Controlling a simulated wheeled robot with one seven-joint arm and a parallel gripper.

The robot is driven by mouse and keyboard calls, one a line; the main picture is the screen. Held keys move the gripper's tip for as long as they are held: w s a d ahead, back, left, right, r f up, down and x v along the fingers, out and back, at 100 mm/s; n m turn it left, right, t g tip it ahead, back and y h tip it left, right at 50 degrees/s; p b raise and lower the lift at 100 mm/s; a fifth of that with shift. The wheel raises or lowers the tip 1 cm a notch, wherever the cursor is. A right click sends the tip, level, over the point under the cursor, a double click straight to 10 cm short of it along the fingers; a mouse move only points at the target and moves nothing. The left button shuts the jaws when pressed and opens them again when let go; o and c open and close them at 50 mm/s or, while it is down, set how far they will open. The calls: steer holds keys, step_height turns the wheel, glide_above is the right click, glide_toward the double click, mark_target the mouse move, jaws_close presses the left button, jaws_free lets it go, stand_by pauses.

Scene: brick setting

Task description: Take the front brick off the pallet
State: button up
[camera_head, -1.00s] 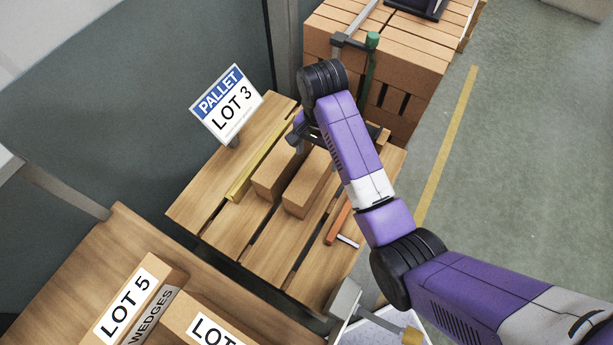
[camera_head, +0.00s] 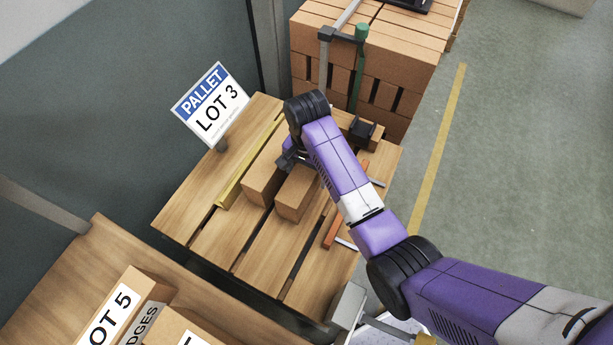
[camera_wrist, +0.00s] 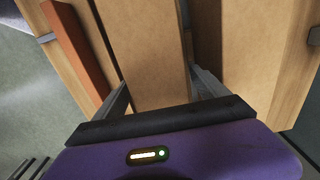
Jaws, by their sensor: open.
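Two brown bricks lie side by side on the wooden pallet (camera_head: 205,215). The left brick (camera_head: 261,182) and the right brick (camera_head: 296,194) have a narrow gap between them, and my arm covers part of their far ends. My gripper (camera_head: 290,160) is at the far ends of the bricks, mostly hidden behind my wrist in the head view. In the wrist view my gripper (camera_wrist: 162,92) is open, with one finger on each side of a brick (camera_wrist: 148,45). Another brown brick (camera_wrist: 245,50) is to its right. Whether the fingers touch the brick is not clear.
A yellow bar (camera_head: 246,166) lies left of the bricks, and an orange-handled tool (camera_head: 331,231) right of them. A LOT 3 sign (camera_head: 212,103) stands at the pallet's left edge. A small dark object (camera_head: 363,130) lies near the far edge. A brick stack (camera_head: 400,62) stands behind.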

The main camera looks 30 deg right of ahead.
steer(key=shift+f, duration=1.5)
steer(key=shift+c, duration=0.4)
jaws_close()
steer(key=shift+w+r, duration=0.1)
steer(key=shift+r, duration=0.05)
